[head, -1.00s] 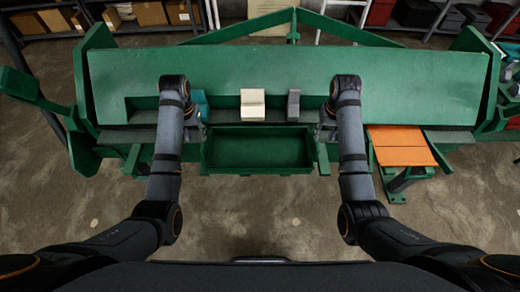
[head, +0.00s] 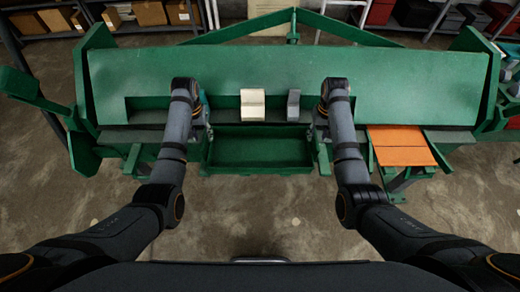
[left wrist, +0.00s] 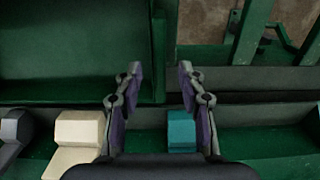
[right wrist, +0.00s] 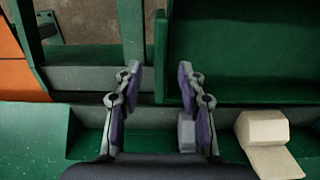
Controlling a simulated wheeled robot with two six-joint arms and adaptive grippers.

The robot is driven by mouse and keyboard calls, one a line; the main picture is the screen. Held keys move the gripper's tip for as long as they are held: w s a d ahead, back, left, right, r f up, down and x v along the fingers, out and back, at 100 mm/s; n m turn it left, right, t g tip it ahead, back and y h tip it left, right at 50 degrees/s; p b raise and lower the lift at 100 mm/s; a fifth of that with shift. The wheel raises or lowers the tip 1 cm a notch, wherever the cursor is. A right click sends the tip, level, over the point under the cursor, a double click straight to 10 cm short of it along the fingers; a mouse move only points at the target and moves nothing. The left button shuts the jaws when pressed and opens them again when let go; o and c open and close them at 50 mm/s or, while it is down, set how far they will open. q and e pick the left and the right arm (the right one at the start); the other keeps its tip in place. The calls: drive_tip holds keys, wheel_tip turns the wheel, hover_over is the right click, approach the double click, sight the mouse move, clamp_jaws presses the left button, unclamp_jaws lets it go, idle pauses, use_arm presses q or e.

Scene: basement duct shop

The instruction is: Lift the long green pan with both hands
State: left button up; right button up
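The long green pan (head: 260,151) is an open, shallow rectangular tray at the front of the green machine, between my two arms. My left gripper (left wrist: 160,72) is open, and the pan's left end wall lies between its fingers in the left wrist view. My right gripper (right wrist: 158,72) is open, with the pan's right end wall between its fingers in the right wrist view. How far the fingertips are above the walls I cannot tell. In the head view my wrists partly hide both grippers. The pan looks empty and level.
Behind the pan, a cream block (head: 253,104) and a grey block (head: 293,105) stand on the machine's ledge. A teal block (left wrist: 181,131) is beside the left gripper. An orange panel (head: 400,145) lies right of the right arm. The floor in front is clear.

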sight(204, 138)
use_arm(q)
drive_tip(key=shift+f, duration=1.65)
use_arm(e)
drive_tip(key=shift+f, duration=1.65)
use_arm(q)
clamp_jaws()
use_arm(e)
clamp_jaws()
use_arm(q)
drive_tip(key=shift+r, duration=0.15)
use_arm(e)
drive_tip(key=shift+r, duration=0.15)
